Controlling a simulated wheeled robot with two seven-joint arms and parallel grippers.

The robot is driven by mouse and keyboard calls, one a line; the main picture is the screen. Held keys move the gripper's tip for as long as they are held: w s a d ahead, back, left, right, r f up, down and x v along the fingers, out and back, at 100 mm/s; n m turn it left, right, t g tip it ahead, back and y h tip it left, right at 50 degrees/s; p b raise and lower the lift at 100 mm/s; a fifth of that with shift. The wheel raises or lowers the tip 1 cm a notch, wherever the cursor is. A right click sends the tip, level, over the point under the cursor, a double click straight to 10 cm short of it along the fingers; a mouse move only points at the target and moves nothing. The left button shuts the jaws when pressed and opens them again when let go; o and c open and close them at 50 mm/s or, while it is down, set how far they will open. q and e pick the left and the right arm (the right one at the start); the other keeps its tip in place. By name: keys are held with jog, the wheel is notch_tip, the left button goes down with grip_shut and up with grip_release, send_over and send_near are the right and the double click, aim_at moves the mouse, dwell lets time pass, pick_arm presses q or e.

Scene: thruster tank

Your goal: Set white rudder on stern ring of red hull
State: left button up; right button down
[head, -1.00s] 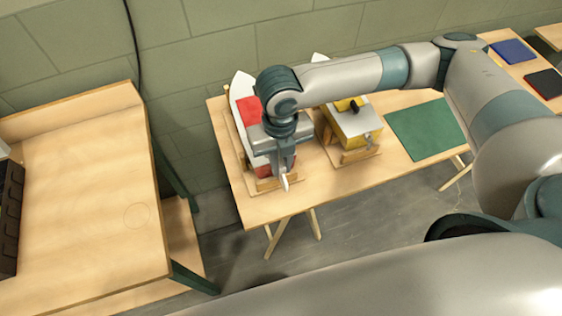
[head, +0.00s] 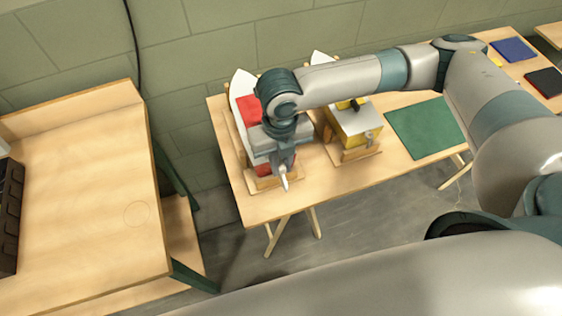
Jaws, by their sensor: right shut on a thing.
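The red hull (head: 249,109) with a white bow sits in a wooden cradle (head: 262,183) at the left end of the table. My right gripper (head: 283,170) is over the stern end of this hull and is shut on the white rudder (head: 284,182). Only a small white tip of the rudder shows below the fingers. The stern ring is hidden behind my gripper, so I cannot tell whether the rudder touches it. My left gripper is not in view.
A yellow and grey hull (head: 355,122) stands in its own cradle just right of the red one. A green mat (head: 426,129) lies further right, with blue (head: 513,50) and black (head: 545,83) flat items beyond. A wooden bench (head: 85,200) stands at left.

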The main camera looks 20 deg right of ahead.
jog(key=shift+f, duration=0.75)
dwell(1.3)
jog(key=c, duration=1.6)
grip_release()
jog(key=shift+r+p, duration=0.15)
jog(key=shift+p, duration=0.15)
jog(key=shift+r+p, duration=3.7)
jog(key=shift+r, duration=0.2)
jog(key=shift+a+f, duration=0.1)
